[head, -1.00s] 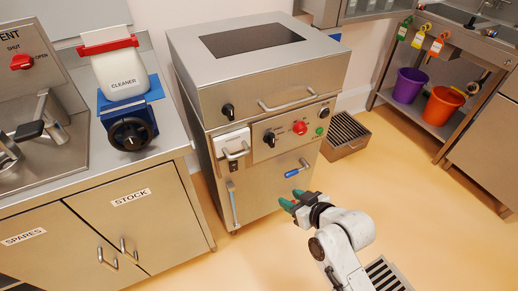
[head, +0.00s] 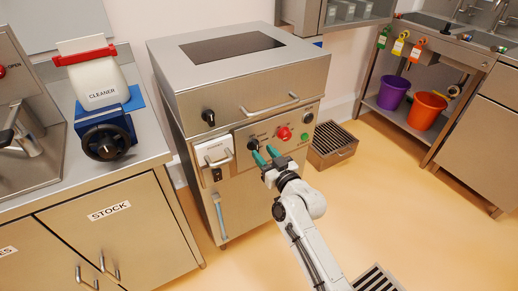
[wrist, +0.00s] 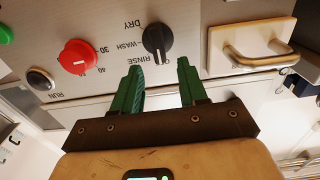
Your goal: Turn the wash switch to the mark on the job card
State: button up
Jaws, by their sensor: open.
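The wash switch is a black knob (wrist: 157,38) on the machine's front panel, with DRY, WASH and RINSE lettered around it, upside down in the wrist view. Its pale pointer line points down in that picture, just beside RINSE; the mark there is too small to read surely. The knob (head: 253,144) also shows in the head view. My gripper (wrist: 160,68) has two green fingers, apart and empty, with tips just short of the knob and roughly either side of its line. It also shows in the head view (head: 263,154). I cannot make out a job card.
A red knob (wrist: 78,57) and a RUN button (wrist: 40,79) sit beside the switch. A metal handle (wrist: 255,55) juts out on the other side. Another black knob (head: 208,117) is higher on the machine. A slatted box (head: 333,144) stands on the floor right of it.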

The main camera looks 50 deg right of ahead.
aim_at(257, 146)
jog(key=shift+x, duration=1.75)
jog(key=shift+c, duration=0.3)
grip_shut()
